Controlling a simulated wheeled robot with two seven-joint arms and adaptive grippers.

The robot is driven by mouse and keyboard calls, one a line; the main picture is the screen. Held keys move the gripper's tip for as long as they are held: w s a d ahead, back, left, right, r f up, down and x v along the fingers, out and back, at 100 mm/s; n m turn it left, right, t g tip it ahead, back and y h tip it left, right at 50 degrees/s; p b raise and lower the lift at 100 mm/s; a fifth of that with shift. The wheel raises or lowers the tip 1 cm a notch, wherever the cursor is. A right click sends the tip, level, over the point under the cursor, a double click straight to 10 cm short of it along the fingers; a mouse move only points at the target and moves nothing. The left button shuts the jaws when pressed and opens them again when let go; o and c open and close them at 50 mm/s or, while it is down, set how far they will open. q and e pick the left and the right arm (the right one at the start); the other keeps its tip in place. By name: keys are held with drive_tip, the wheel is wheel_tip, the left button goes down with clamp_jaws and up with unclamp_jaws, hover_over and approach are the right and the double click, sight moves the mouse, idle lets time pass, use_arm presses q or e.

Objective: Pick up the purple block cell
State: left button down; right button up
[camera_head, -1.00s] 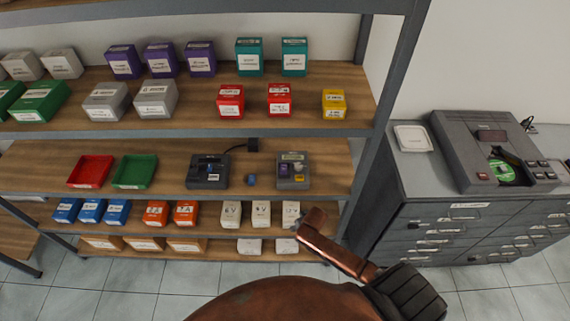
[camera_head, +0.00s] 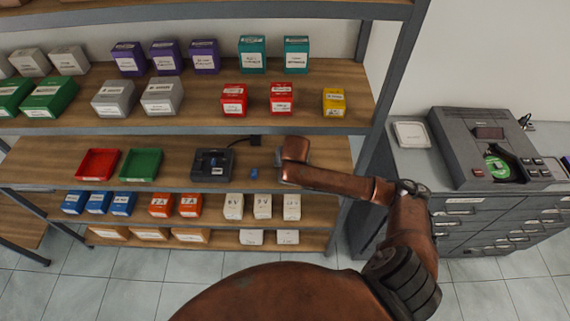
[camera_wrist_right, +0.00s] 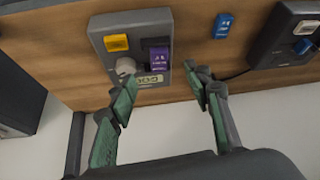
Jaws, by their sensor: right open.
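The purple block cell (camera_wrist_right: 159,59) sits in a grey device (camera_wrist_right: 128,22) on the wooden shelf, seen in the right wrist view. A yellow block (camera_wrist_right: 116,43) and a round light-grey knob-like part (camera_wrist_right: 125,66) are beside it in the same device. My right gripper (camera_wrist_right: 168,86) is open and empty, its green-padded fingers pointing toward the device, with the purple cell in line with the gap. I cannot tell the remaining distance. In the head view my right arm (camera_head: 335,181) hides the device and the gripper. My left gripper is not in view.
A small blue block (camera_head: 253,173) lies on the shelf (camera_head: 180,177) beside a dark device (camera_head: 212,165). Red (camera_head: 97,164) and green (camera_head: 141,164) trays stand farther left. Shelf boards above and below hold boxes; a post (camera_head: 378,130) stands to the right.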

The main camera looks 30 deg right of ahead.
drive_tip(key=p+x, duration=0.1)
drive_tip(key=x, duration=0.6)
drive_tip(key=shift+w+d+f, duration=0.15)
drive_tip(key=shift+w, duration=0.05)
drive_tip(key=shift+c, duration=0.4)
clamp_jaws()
